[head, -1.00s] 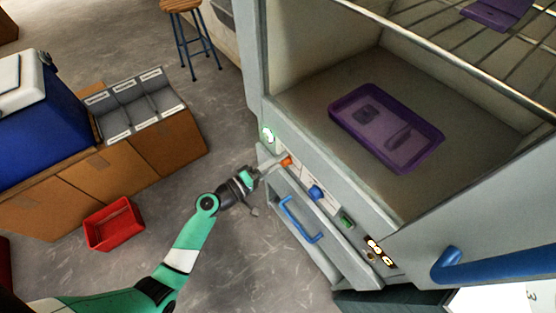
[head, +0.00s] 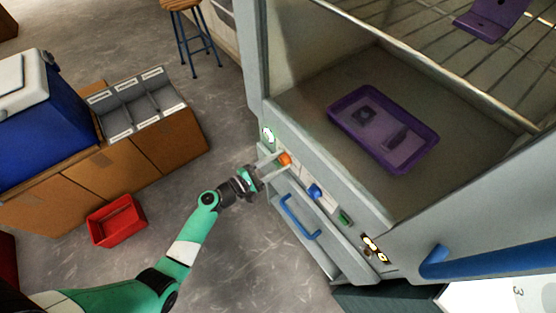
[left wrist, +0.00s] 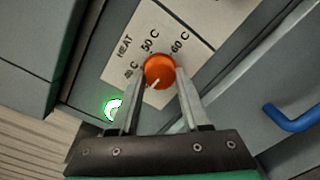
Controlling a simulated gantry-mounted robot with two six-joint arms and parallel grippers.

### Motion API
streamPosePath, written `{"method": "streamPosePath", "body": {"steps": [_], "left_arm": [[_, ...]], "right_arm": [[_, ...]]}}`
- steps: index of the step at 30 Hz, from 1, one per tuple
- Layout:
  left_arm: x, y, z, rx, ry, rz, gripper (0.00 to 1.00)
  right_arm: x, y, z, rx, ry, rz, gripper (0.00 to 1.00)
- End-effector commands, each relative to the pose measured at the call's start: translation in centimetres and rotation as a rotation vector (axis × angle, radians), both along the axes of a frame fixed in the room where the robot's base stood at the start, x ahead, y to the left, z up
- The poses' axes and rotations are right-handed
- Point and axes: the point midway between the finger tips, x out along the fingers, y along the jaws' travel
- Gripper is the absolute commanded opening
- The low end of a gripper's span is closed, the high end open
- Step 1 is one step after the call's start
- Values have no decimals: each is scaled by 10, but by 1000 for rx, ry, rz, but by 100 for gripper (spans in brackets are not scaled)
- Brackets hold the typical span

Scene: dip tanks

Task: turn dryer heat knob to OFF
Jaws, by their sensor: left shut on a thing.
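The orange heat knob (head: 285,159) sits on the dryer's front panel below the open chamber. My left gripper (head: 278,163) has one finger on each side of it. In the left wrist view the gripper (left wrist: 160,76) is shut on the knob (left wrist: 159,69). The knob's white pointer line slants to the lower left in that view. The label plate (left wrist: 150,42) reads HEAT, with 50 C and 60 C above the knob and a partly legible mark at its left. I cannot make out an OFF mark. My right gripper is not in view.
A green-lit button (head: 268,135) is left of the knob; a blue knob (head: 315,191) and a green switch (head: 345,217) are right of it. A blue handle (head: 300,218) juts out below. A purple tray (head: 335,105) lies in the chamber. A red bin (head: 117,222) stands on the floor.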

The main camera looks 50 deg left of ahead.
Motion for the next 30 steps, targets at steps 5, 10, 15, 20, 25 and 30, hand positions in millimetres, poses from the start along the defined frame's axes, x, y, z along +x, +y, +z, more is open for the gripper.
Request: {"method": "streamPosePath", "body": {"steps": [5, 10, 15, 20, 25, 30], "left_arm": [[0, 0, 0, -59, 6, 0, 0], [0, 0, 0, -85, 9, -1, 0], [0, 0, 0, -90, 10, 0, 0], [0, 0, 0, -90, 10, 0, 0], [0, 0, 0, -89, 10, 0, 66], [0, 0, 0, -89, 10, 0, 77]], "right_arm": [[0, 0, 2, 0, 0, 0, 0], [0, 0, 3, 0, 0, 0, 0], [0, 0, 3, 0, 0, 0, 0], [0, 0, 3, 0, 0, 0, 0], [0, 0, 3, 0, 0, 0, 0], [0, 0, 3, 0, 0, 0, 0]]}}
